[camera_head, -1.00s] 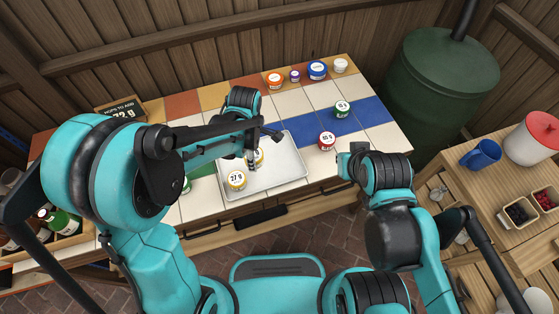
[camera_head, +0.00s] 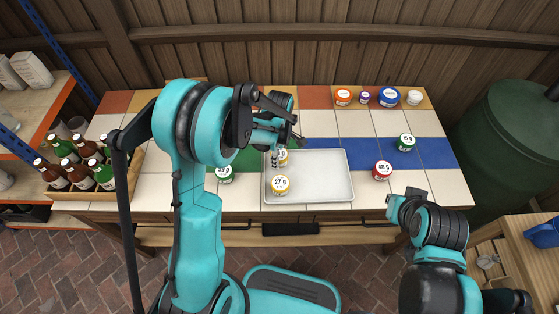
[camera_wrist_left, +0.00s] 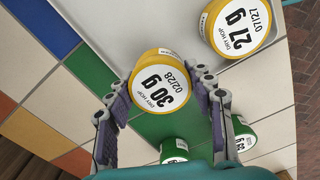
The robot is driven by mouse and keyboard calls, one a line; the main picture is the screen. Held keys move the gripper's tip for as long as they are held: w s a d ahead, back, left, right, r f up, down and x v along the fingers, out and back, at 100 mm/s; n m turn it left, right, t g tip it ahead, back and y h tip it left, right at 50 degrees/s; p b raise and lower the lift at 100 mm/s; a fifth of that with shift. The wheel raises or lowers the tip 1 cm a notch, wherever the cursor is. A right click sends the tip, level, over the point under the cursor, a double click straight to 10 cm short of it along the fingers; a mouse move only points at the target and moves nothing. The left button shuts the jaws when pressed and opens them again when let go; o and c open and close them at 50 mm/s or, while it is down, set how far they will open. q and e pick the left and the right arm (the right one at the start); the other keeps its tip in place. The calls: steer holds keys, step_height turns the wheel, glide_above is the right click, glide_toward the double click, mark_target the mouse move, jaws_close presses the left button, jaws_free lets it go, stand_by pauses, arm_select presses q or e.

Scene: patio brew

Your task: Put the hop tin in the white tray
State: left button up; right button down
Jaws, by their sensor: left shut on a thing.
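A yellow hop tin with a white label reading 30 g (camera_wrist_left: 160,85) is between the fingers of my left gripper (camera_wrist_left: 168,100). In the head view this tin (camera_head: 283,157) is partly hidden by the gripper, over the back left part of the white tray (camera_head: 325,175). In the wrist view it overlaps the tray's edge; I cannot tell its height above the tray. Another yellow hop tin, labelled 27 g (camera_head: 280,185), sits in the tray at its front left. My right gripper (camera_head: 393,203) is at the table's front edge; its fingers do not show clearly.
A green-lidded tin (camera_head: 224,174) stands left of the tray. A red tin (camera_head: 382,170) and another green tin (camera_head: 405,142) stand to its right. Several small tubs line the back, including a blue one (camera_head: 388,96). A bottle crate (camera_head: 118,186) is at far left.

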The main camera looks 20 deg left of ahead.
arm_select(q)
step_height(320, 180, down, 3)
steer(key=shift+r+b, duration=0.2)
steer(key=shift+b, duration=0.15)
steer(key=shift+r, duration=0.1)
steer(key=o, duration=1.2)
steer(key=shift+c, duration=0.2)
